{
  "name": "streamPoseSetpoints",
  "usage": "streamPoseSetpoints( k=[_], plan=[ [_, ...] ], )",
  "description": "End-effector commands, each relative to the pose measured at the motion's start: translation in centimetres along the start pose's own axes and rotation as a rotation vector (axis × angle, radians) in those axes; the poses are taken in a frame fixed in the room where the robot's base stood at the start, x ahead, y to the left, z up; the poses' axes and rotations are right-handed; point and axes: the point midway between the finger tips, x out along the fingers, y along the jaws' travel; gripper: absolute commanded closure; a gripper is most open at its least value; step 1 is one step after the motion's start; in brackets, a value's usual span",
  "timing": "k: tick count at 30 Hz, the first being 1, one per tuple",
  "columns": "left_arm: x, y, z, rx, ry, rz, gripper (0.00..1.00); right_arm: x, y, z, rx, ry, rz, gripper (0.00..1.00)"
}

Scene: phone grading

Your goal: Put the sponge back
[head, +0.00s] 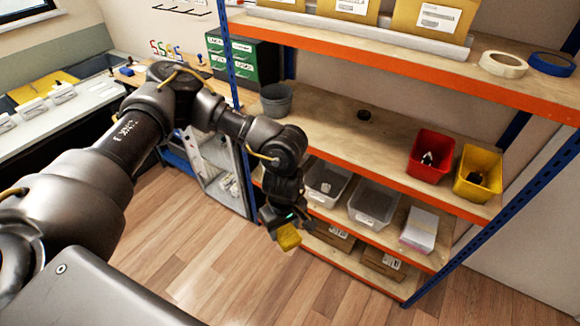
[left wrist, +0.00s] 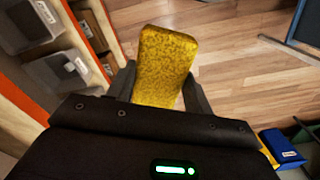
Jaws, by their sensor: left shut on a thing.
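The yellow sponge (head: 288,238) is held by my left gripper (head: 283,226), in front of the shelving unit and above the wooden floor. In the left wrist view the sponge (left wrist: 162,65) stands between the two dark fingers of my left gripper (left wrist: 158,85), which is shut on it. It appears clear of the shelves. My right gripper is in neither view.
An orange-edged shelf (head: 330,122) carries a grey bucket (head: 276,99), a red bin (head: 431,156) and a yellow bin (head: 478,172). Clear bins (head: 327,182) stand on the shelf below. The wooden floor (head: 250,290) left of the shelving is free.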

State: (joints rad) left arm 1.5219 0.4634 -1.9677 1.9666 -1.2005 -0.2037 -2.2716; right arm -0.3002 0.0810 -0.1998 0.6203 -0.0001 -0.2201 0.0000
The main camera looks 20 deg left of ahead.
Motion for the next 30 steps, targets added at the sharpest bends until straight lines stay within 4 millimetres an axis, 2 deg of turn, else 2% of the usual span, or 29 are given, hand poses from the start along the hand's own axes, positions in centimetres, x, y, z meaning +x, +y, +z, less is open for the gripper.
streamPoseSetpoints(
  k=[1,3,6,18,22,30],
  plan=[
    [1.3,-1.7,-0.5,0.022,-0.001,-0.003,0.67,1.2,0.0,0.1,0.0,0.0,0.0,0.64],
    [3.2,-3.2,-0.8,0.047,-0.004,-0.003,0.67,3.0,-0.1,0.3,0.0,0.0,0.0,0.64],
    [5.2,-3.9,-1.0,0.059,-0.006,-0.003,0.67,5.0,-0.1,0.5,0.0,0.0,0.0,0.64],
    [13.4,-4.3,-1.0,0.066,-0.007,-0.001,0.67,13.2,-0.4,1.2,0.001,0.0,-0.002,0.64],
    [14.3,-4.3,-1.0,0.066,-0.006,-0.001,0.67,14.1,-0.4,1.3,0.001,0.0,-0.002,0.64],
    [14.3,-4.3,-1.1,0.064,-0.006,-0.002,0.67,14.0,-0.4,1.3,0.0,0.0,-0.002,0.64]
  ],
)
